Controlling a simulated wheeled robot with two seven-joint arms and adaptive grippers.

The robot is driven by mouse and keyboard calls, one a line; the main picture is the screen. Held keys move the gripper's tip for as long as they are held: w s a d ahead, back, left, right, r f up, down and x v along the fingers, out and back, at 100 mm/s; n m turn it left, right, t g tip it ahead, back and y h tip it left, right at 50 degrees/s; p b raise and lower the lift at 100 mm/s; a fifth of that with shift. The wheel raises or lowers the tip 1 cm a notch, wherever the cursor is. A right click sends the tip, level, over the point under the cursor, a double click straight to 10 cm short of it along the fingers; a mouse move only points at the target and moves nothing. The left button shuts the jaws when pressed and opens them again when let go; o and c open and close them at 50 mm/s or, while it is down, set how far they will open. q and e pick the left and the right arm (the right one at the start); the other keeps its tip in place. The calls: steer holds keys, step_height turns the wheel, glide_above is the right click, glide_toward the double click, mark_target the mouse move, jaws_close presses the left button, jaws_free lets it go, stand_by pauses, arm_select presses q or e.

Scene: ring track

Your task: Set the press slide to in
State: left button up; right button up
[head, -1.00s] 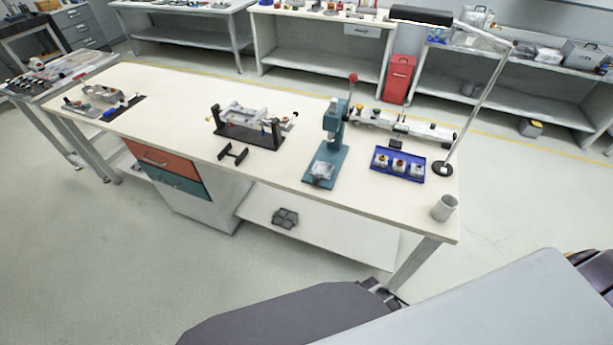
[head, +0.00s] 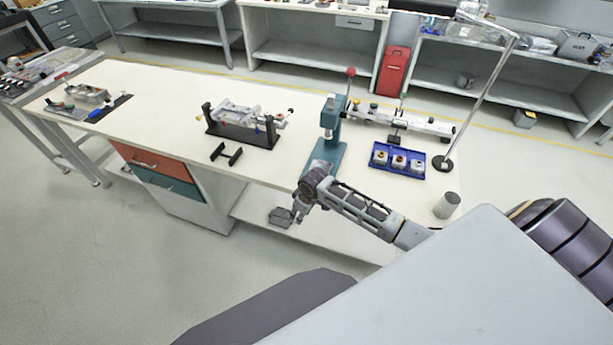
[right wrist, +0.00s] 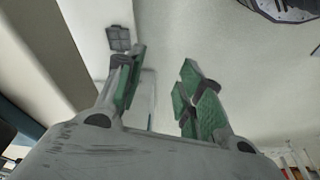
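The teal press (head: 330,135) stands near the front edge of the bench, with a red ball on its lever (head: 351,72). The front of its base and the silver slide piece there are hidden behind my right arm, so I cannot tell the slide's position. My right gripper (head: 298,211) hangs in front of the bench edge, below and near the press base, apart from it. In the right wrist view its two green-padded fingers (right wrist: 160,88) are apart with nothing between them. My left gripper is not in view.
A blue tray (head: 398,171) with several small parts, a lamp stand (head: 443,163) and a grey cup (head: 447,205) are right of the press. A black fixture (head: 242,134) and a small black stand (head: 226,154) are left. A grey part (head: 280,217) lies on the lower shelf.

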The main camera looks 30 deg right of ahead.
steer(key=w+d+r+n, duration=0.1)
steer(key=d+r, duration=0.2)
steer(key=r, duration=0.5)
steer(key=w+d+r+n+g+h, duration=0.1)
steer(key=w+d+r, duration=0.1)
steer(key=r, duration=0.5)
steer(key=w+d+r+n+g, duration=0.1)
steer(key=w+d+r, duration=0.1)
steer(key=r, duration=0.6)
steer(key=shift+w+d+r+b, duration=0.2)
steer(key=shift+d+r+b, duration=0.15)
steer(key=shift+d, duration=0.5)
steer(key=shift+f, duration=0.1)
steer(key=shift+f+p, duration=0.4)
steer(key=shift+f, duration=6.4)
steer(key=shift+c, duration=0.4)
jaws_close()
